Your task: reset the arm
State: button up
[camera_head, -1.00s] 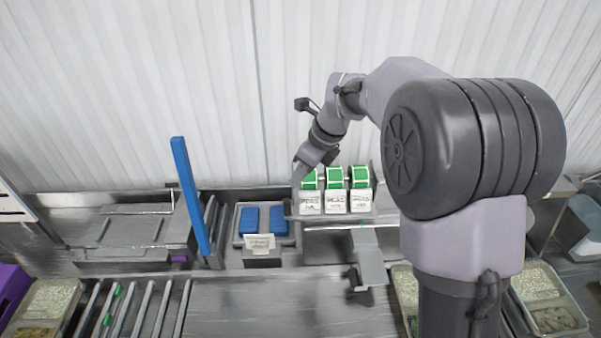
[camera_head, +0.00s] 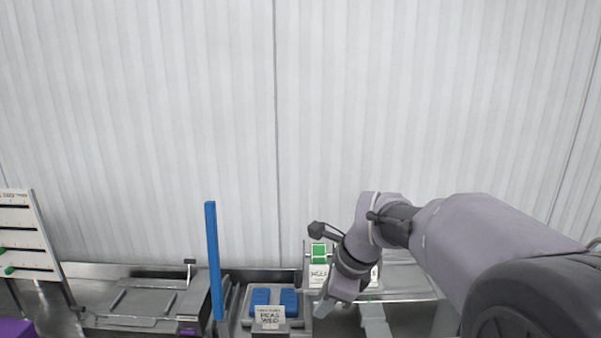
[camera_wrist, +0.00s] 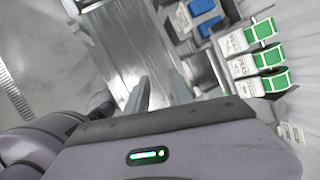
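My arm reaches in from the right in the head view, bent at the wrist. My gripper (camera_head: 325,308) points down and left, in front of the label holders and right of the blue blocks. In the wrist view my gripper (camera_wrist: 158,90) shows two grey fingers apart, with only bare steel worktop seen between them. It holds nothing that I can see.
Green-topped label boxes (camera_head: 319,254) stand behind my wrist, partly hidden; several show in the wrist view (camera_wrist: 268,57). Blue blocks (camera_head: 289,302) sit in a tray with a card (camera_head: 269,316). A blue upright post (camera_head: 213,260) stands left. A corrugated wall closes the back.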

jog(key=s+d+f+n+t+b, duration=0.1)
jog(key=s+d+f+n+b, duration=0.1)
jog(key=s+f+n+b, duration=0.6)
jog(key=s+d+f+n+t+h+b, duration=0.1)
jog(key=s+d+f+n+b, duration=0.2)
jog(key=s+f+n+b, duration=0.5)
jog(key=s+f+b, duration=0.1)
jog(key=s, duration=0.7)
jog(key=shift+s+b, duration=0.3)
